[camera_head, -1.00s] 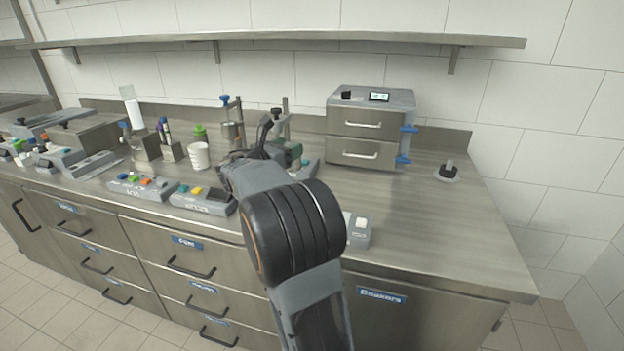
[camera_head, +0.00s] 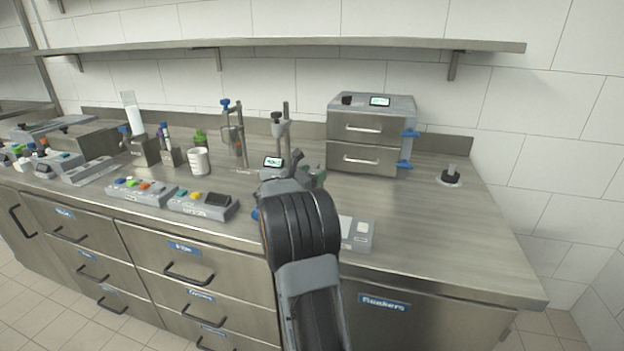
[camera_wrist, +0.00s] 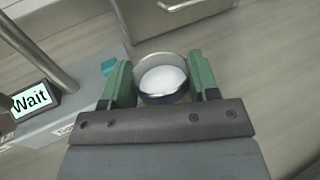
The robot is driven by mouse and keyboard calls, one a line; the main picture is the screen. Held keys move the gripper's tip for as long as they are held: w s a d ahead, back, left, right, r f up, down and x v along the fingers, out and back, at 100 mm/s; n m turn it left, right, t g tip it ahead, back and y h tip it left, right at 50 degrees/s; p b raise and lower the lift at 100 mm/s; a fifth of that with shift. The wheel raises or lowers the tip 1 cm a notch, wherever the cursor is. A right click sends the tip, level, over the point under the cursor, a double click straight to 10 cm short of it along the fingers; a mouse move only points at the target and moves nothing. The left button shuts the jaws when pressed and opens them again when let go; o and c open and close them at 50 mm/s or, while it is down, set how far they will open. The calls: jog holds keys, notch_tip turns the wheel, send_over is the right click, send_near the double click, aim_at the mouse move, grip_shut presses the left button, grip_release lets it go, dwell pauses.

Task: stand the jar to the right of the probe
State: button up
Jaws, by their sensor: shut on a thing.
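My gripper (camera_wrist: 161,78) has its two green fingers shut on an open round vessel, apparently the jar (camera_wrist: 162,98), with a metal rim, a dark blue lower side and white inside. In the head view my arm hides most of the jar. The device with a post and a small display (camera_head: 273,162), apparently the probe, stands just behind and left of my gripper. Its display reads "Wait" in the wrist view (camera_wrist: 33,99), left of the jar. The jar is apart from its base there. I cannot tell whether the jar touches the counter.
A two-drawer steel unit (camera_head: 368,130) stands behind to the right. A small grey device with a white pad (camera_head: 359,235) lies near the front edge. Button panels (camera_head: 203,205) and a white cup (camera_head: 199,161) are to the left. The counter's right side (camera_head: 440,235) is largely clear.

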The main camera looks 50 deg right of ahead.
jog(key=shift+f, duration=0.35)
jog(key=shift+f, duration=0.15)
jog(key=o, duration=1)
jog(key=shift+a, duration=0.25)
jog(key=a, duration=0.7)
jog(key=s+a, duration=0.1)
jog(key=a, duration=0.3)
jog(key=shift+a+p, duration=0.25)
jog(key=shift+p, duration=0.15)
